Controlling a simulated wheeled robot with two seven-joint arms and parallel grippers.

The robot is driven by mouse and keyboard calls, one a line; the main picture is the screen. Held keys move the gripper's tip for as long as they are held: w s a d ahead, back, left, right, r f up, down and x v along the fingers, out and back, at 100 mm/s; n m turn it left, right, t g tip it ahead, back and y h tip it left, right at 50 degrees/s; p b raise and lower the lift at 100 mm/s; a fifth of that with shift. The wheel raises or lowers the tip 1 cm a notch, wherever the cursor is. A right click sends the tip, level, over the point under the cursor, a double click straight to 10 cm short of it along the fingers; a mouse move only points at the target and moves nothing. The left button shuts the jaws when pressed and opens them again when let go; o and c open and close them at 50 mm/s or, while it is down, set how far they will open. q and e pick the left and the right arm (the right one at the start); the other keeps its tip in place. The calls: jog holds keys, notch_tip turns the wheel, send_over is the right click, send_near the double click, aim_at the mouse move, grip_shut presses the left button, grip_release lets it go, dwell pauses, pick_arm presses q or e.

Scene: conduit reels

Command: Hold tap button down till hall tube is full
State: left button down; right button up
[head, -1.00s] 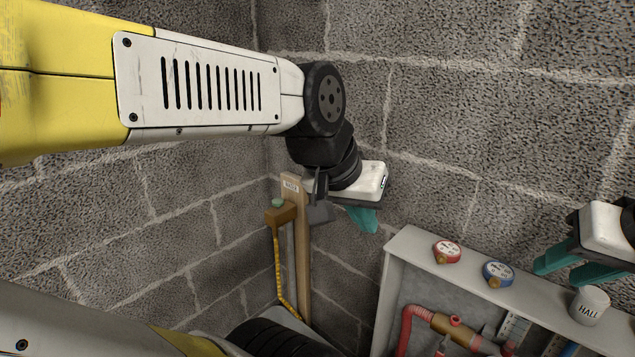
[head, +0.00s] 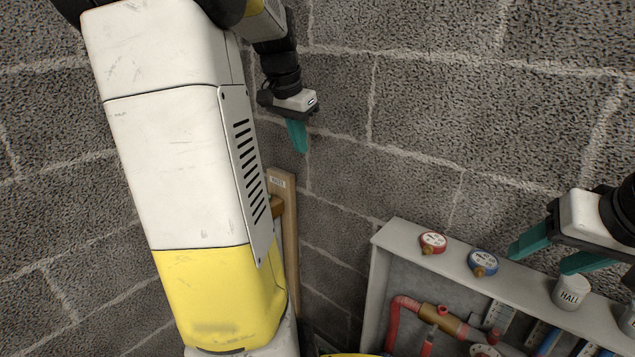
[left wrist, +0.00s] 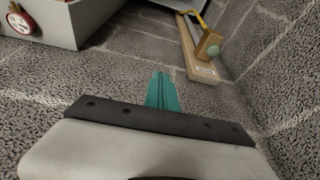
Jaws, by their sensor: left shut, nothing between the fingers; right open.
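The tap button is a pale green round knob (left wrist: 213,50) on a brass-coloured block, fixed to a labelled wooden post (head: 290,235). In the head view my left arm hides the button, with only part of the block showing. My left gripper (head: 299,150) is shut and empty, pointing down in the air above the post, apart from the button; its teal fingers show in the left wrist view (left wrist: 162,92). A white cylinder marked HALL (head: 570,292) stands on the cabinet's top edge. Whatever tube lies below it is cut off, its level unclear. My right gripper (head: 540,260) is open near the HALL cylinder.
The grey cabinet (head: 385,238) holds red pipes (head: 397,315), a brass fitting (head: 440,318) and scale strips with blue parts. A red gauge (head: 432,242) and a blue gauge (head: 483,262) sit on its top. Block walls meet in a corner behind the post.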

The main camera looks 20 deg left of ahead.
pick_arm(q)
jog(key=w+a+f, duration=0.1)
jog(key=a+f, duration=0.1)
jog(key=a, duration=0.6)
jog(key=w+a+f, duration=0.2)
jog(key=a, duration=0.6)
jog(key=shift+a+f+m+g+h, duration=0.25)
jog(key=shift+m+g+h, duration=0.05)
jog(key=shift+h, duration=0.1)
jog(key=shift+f, duration=0.1)
jog(key=x, duration=1.2)
jog(key=shift+s+f, duration=0.25)
jog(key=shift+f, duration=0.75)
